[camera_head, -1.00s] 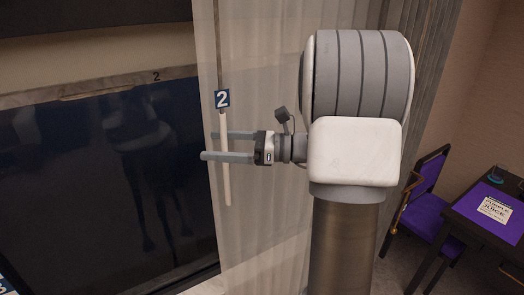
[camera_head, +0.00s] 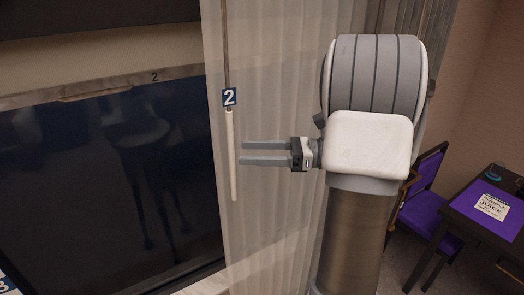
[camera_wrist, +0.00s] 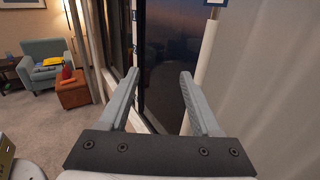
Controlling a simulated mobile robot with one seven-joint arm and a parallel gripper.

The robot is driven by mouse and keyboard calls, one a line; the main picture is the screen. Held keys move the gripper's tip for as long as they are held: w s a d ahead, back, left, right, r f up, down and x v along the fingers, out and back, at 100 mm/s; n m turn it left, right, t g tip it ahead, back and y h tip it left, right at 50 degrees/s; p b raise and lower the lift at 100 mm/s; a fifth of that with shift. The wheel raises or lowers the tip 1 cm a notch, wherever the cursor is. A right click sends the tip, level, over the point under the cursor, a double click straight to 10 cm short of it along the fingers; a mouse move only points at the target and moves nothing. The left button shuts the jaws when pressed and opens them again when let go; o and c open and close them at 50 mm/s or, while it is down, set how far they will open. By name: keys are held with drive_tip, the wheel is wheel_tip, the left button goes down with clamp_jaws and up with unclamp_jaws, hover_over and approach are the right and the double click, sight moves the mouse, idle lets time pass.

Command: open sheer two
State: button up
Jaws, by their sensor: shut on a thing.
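A pale, slim wand (camera_head: 232,155) hangs upright in front of the sheer curtain (camera_head: 275,215), under a tag marked 2 (camera_head: 229,96). My gripper (camera_head: 240,153) is just right of the wand at about its mid-height, with its two grey fingers pointing left. In the head view the fingertips end beside the wand. In the wrist view my gripper (camera_wrist: 159,74) shows its fingers apart, with nothing visible held between them. The wand (camera_wrist: 205,55) there passes behind the right finger. The sheer (camera_wrist: 265,65) fills the right of that view.
A dark window (camera_head: 110,180) lies left of the sheer. A purple chair (camera_head: 427,205) and a table (camera_head: 485,208) with a juice sign (camera_head: 492,206) stand at the right. The wrist view shows an armchair (camera_wrist: 48,70) and an orange ottoman (camera_wrist: 72,94).

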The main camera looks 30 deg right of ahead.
drive_tip(key=s, duration=0.1)
drive_tip(key=s+d+r+p, duration=0.1)
drive_tip(key=shift+s+d, duration=0.25)
drive_tip(key=shift+s, duration=0.05)
drive_tip(key=shift+f, duration=0.1)
idle(0.3)
